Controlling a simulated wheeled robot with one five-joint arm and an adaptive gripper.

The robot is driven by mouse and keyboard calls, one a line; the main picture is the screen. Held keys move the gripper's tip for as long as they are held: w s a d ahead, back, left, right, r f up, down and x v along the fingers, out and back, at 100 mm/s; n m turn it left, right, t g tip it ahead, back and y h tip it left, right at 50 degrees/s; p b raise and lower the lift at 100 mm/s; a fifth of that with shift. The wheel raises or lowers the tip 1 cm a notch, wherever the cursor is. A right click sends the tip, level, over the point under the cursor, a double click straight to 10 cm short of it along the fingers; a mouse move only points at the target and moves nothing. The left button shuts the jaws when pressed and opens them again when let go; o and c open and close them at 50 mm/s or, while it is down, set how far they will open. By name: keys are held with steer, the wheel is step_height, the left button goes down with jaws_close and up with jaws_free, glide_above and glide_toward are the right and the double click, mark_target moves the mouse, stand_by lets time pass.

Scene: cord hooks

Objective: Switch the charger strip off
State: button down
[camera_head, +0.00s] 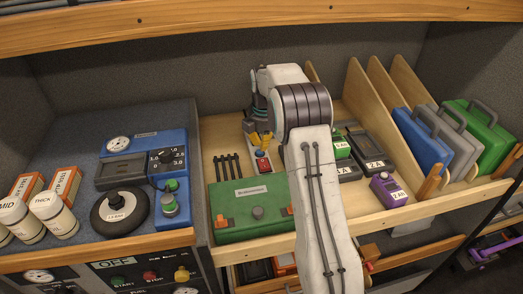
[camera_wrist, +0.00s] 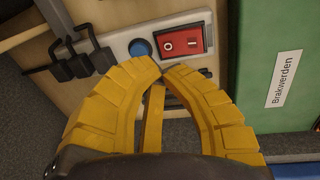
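The charger strip (camera_wrist: 120,42) is a pale grey bar in the wrist view. It carries a red rocker switch (camera_wrist: 183,42) marked with a line and a circle, and a round blue button (camera_wrist: 140,48) beside it. The red switch also shows in the head view (camera_head: 263,164), just under my gripper. My gripper (camera_wrist: 163,70) has yellow fingers whose tips meet, with nothing seen between them. In the wrist view the tips appear just below the switch and button; I cannot tell whether they touch the strip. My arm hides part of the strip in the head view.
A green case (camera_head: 250,207) labelled Brakwerden stands close to the switch. Black chargers (camera_head: 372,150) and a purple one (camera_head: 388,190) lie right of my arm. A blue device (camera_head: 145,165) stands left.

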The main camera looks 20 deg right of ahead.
mark_target(262, 162)
step_height(262, 162, up, 7)
steer(key=s, duration=0.1)
steer(key=shift+r, duration=0.2)
steer(key=shift+a, duration=0.1)
stand_by(0.5)
